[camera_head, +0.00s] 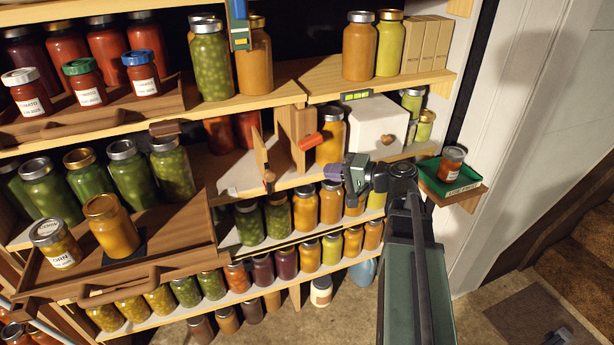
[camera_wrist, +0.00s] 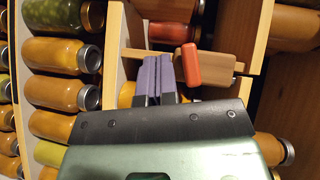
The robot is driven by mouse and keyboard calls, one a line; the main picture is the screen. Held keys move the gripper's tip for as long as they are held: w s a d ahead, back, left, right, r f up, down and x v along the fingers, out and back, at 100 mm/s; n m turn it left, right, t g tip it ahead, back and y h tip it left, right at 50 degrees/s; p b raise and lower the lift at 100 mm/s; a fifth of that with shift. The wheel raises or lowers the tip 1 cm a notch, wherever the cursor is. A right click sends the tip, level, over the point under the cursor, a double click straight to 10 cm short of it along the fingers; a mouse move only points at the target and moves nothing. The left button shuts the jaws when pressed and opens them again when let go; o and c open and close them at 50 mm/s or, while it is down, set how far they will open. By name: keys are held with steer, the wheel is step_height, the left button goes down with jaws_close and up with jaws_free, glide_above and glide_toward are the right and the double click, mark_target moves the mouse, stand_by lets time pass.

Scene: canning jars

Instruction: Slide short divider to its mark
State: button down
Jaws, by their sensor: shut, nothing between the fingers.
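My gripper (camera_head: 334,173) is in front of the middle shelf, with its purple fingers pressed together and nothing between them. In the wrist view the shut fingers (camera_wrist: 160,82) are beside a red handle (camera_wrist: 190,65). The red handle sits on a wooden piece (camera_wrist: 215,68), apparently a divider. In the head view this wooden divider (camera_head: 298,122) stands upright on the middle shelf, its red handle (camera_head: 311,141) pointing out. A thinner wooden panel (camera_head: 261,152) stands to its left. I cannot tell which one is the short divider, and I cannot make out a mark.
An orange jar (camera_head: 331,137) and a white box (camera_head: 374,122) stand right of the divider. Several jars fill the shelf below (camera_head: 230,243). A wooden tray (camera_head: 180,232) juts out at left. A green-lined ledge (camera_head: 436,178) holds a jar at right.

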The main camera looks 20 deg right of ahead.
steer(key=s+a+b+x, duration=0.2)
steer(key=x, duration=1)
steer(key=shift+f+b, duration=0.3)
steer(key=shift+f, duration=0.1)
